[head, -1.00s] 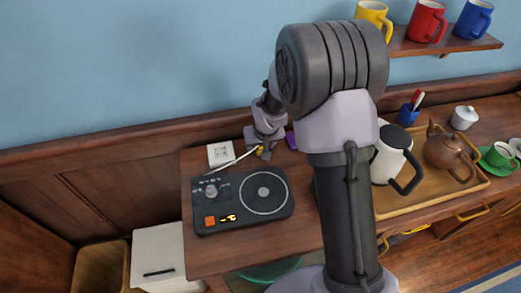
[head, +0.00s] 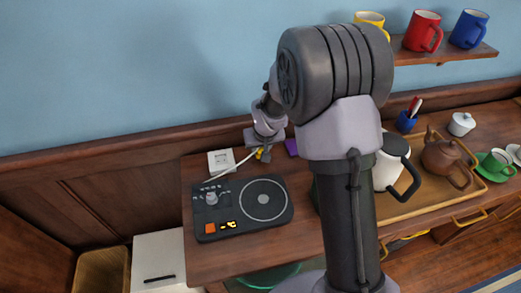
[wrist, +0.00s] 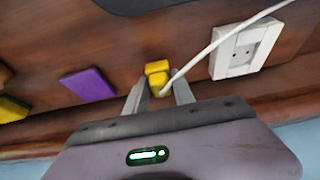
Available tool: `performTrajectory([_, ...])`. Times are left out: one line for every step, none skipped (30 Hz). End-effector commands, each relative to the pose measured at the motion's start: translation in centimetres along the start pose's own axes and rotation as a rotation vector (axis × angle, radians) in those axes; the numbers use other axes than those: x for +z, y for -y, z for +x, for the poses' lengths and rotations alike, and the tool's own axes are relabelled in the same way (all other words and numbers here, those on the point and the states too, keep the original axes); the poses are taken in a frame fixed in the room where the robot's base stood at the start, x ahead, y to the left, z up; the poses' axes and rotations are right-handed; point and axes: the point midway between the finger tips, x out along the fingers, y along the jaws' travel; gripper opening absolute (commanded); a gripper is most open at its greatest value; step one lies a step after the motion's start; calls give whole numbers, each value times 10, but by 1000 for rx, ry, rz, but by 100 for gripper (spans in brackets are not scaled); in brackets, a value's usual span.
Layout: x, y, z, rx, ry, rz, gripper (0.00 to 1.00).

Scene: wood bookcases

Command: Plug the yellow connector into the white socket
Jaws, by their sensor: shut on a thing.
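The small yellow connector (wrist: 157,75) is between the fingertips of my gripper (wrist: 159,92), which is shut on it. In the head view the connector (head: 259,155) shows as a small patch under my gripper (head: 263,152). A white cable (wrist: 215,45) runs from it; in the head view it leads down to the black device. The white socket (wrist: 246,50) has a square face with two small holes. It is to the right of the connector in the wrist view, with a gap between them. In the head view the socket (head: 221,162) is left of my gripper, by the back wall.
A black device (head: 240,207) with a round dial lies in front of the socket. A purple block (wrist: 88,85) and a yellow block (wrist: 12,108) lie across from the socket. A wooden tray (head: 420,198) with a kettle (head: 388,165) and a teapot (head: 440,155) is at right.

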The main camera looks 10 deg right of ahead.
Motion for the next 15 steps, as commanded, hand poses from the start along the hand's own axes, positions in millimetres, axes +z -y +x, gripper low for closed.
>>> performTrajectory([-5, 0, -11, 0, -3, 0, 0])
performTrajectory([-7, 0, -16, 0, -3, 0, 0])
performTrajectory([-1, 2, -18, 0, 1, -1, 0])
performTrajectory([4, 3, -19, 0, 1, 0, 0])
performTrajectory([10, 4, -22, 0, 0, -1, 0])
performTrajectory([18, 6, -26, -1, 2, 0, 0])
performTrajectory([24, 8, -30, 0, 0, -2, 0])
performTrajectory([31, 10, -33, 0, 1, -2, 0])
performTrajectory([40, 12, -38, 0, 1, -2, 0])
performTrajectory([48, 14, -41, 0, 0, -3, 0])
performTrajectory([55, 16, -44, 0, 0, -4, 0])
performTrajectory([66, 18, -49, -1, -1, -4, 0])
performTrajectory([74, 20, -51, -1, -2, -4, 0])
performTrajectory([81, 22, -54, -1, -3, -4, 0])
performTrajectory([91, 24, -58, -1, -3, -3, 0])
